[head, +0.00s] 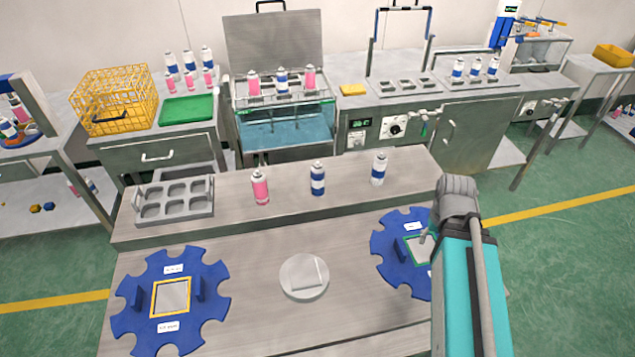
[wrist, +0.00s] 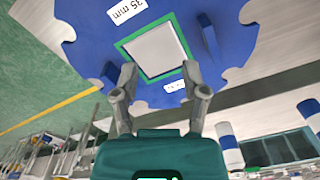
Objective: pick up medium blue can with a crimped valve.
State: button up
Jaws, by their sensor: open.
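A white can with blue bands (head: 318,180) stands upright on the raised ledge of the near bench, between a pink can and another white-and-blue can (head: 380,170). I cannot tell from here which is the medium one or whether their valves are crimped. My gripper (wrist: 163,85) is open and empty, its two fingers spread in front of the right blue star wheel (wrist: 95,50). In the head view my arm mostly hides the gripper at that wheel (head: 385,245). Two cans, one banded blue and white (wrist: 228,150), show at the lower right of the wrist view.
A pink can (head: 260,188) and a grey six-hole tray (head: 175,210) share the ledge. A left blue star wheel (head: 130,310) and a round metal disc (head: 303,277) lie on the bench. Behind stand a water bath (head: 288,133), a yellow basket (head: 112,98) and more cans.

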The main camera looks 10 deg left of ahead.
jog(key=o, duration=0.4)
jog(key=shift+w, duration=0.15)
jog(key=shift+c, duration=0.2)
jog(key=shift+o, duration=1.2)
jog(key=shift+w+a+r, duration=0.15)
jog(key=shift+w, duration=0.05)
jog(key=n+p, duration=1.3)
jog(key=n, duration=0.1)
send_near(317, 162)
jog(key=shift+d+f, duration=0.45)
jog(key=shift+d, duration=0.05)
jog(key=shift+a, duration=0.55)
notch_tip(317, 162, down, 9)
jog(key=b, duration=0.8)
jog(key=shift+r+b, duration=0.2)
jog(key=shift+b, duration=0.1)
